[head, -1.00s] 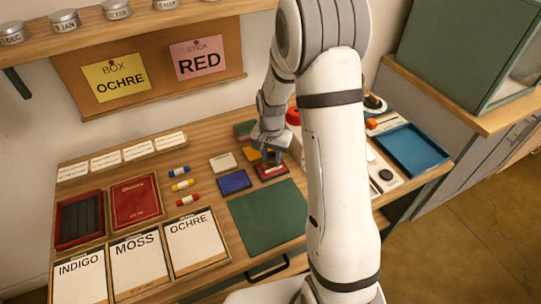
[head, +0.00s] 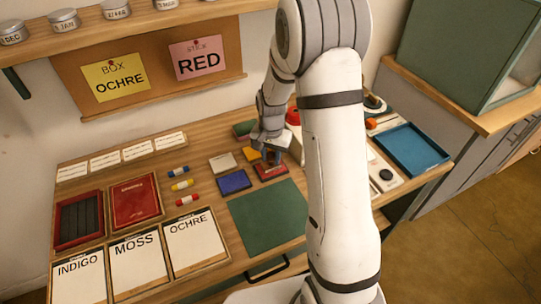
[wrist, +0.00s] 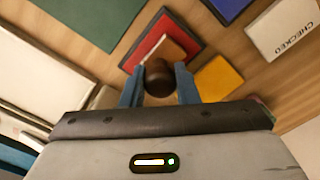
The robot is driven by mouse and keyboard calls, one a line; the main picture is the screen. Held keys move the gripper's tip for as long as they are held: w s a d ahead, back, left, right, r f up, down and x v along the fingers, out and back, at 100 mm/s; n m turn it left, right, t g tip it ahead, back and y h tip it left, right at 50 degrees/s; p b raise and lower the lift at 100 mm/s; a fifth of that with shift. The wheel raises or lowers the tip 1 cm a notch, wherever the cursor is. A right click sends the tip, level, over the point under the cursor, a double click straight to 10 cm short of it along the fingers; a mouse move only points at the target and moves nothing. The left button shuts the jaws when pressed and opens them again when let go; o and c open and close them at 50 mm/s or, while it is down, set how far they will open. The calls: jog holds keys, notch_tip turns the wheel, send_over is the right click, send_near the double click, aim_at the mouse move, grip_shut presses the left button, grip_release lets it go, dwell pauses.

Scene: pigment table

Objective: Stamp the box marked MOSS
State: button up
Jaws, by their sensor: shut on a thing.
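The box marked MOSS (head: 138,262) is a pale, wood-edged box at the table's front left, between the boxes marked INDIGO (head: 80,278) and OCHRE (head: 195,243). My gripper (head: 270,155) is far to its right, over the red pad (head: 271,171). In the wrist view the fingers (wrist: 158,88) are shut on a stamp with a dark round knob (wrist: 158,76) and a brown block. The block overlaps the red pad (wrist: 185,32); I cannot tell whether it touches it. The stamp's underside is hidden.
Beside the red pad lie a blue pad (head: 234,182), a yellow pad (head: 251,154) and a white CHECKED card (wrist: 285,28). A green mat (head: 268,215) lies clear in front. Small coloured sticks (head: 182,185) and a red book (head: 135,201) lie left. A blue tray (head: 412,150) is right.

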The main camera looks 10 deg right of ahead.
jog(key=shift+r+p, duration=2.2)
jog(key=shift+r, duration=1.35)
jog(key=shift+f, duration=0.1)
